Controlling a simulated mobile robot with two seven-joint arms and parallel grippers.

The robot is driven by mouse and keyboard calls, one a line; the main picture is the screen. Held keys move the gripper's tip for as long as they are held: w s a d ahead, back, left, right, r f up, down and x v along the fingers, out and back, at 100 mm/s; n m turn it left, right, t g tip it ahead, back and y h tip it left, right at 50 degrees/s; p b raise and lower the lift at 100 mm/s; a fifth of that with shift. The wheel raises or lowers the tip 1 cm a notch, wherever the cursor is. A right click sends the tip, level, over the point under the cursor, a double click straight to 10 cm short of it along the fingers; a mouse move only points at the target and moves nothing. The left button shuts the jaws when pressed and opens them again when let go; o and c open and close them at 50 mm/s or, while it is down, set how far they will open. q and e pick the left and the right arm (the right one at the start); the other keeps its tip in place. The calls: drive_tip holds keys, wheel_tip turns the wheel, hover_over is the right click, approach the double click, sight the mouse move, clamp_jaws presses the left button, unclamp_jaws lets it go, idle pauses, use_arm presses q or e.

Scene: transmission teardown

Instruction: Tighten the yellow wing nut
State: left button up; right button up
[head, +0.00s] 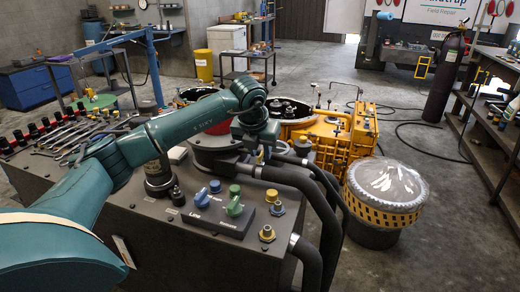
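I cannot make out a clear yellow wing nut. Two small brass-yellow fittings, one at the dark bench's front edge (267,234) and one just behind it (277,208), are the closest match, but their shape is too small to tell. My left gripper (259,155) hangs pointing down over the far side of the bench, beyond these fittings and apart from them. Its fingers are small and dark, so I cannot see whether they are open or hold something. My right gripper is not in view.
A control panel (208,217) with blue and green knobs stands beside the fittings. Thick black hoses (312,190) curve off the bench's right side. A yellow transmission housing (335,140) and a film-covered yellow drum (385,195) stand beyond. Tools (70,135) lie at left.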

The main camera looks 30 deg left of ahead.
use_arm(q)
clamp_jaws()
idle(0.5)
drive_tip(key=m+h, duration=0.1)
drive_tip(key=m, duration=0.2)
drive_tip(key=shift+a+r+m, duration=0.1)
drive_tip(key=shift+m, duration=0.2)
drive_tip(key=m+h, duration=0.1)
drive_tip(key=m, duration=0.2)
drive_tip(key=shift+m+h, duration=0.3)
drive_tip(key=shift+h, duration=0.1)
drive_tip(key=m+p, duration=0.1)
drive_tip(key=m, duration=0.1)
drive_tip(key=m+g+h, duration=0.1)
drive_tip(key=m, duration=0.1)
drive_tip(key=shift+w+r+m+h+p, duration=0.1)
drive_tip(key=shift+m+h+p, duration=0.2)
drive_tip(key=shift+p, duration=0.05)
drive_tip(key=m+g, duration=0.1)
drive_tip(key=m, duration=0.2)
drive_tip(key=shift+h, duration=0.3)
drive_tip(key=shift+m+g+p, duration=0.3)
drive_tip(key=shift+m+g, duration=0.2)
drive_tip(key=shift+m, duration=1)
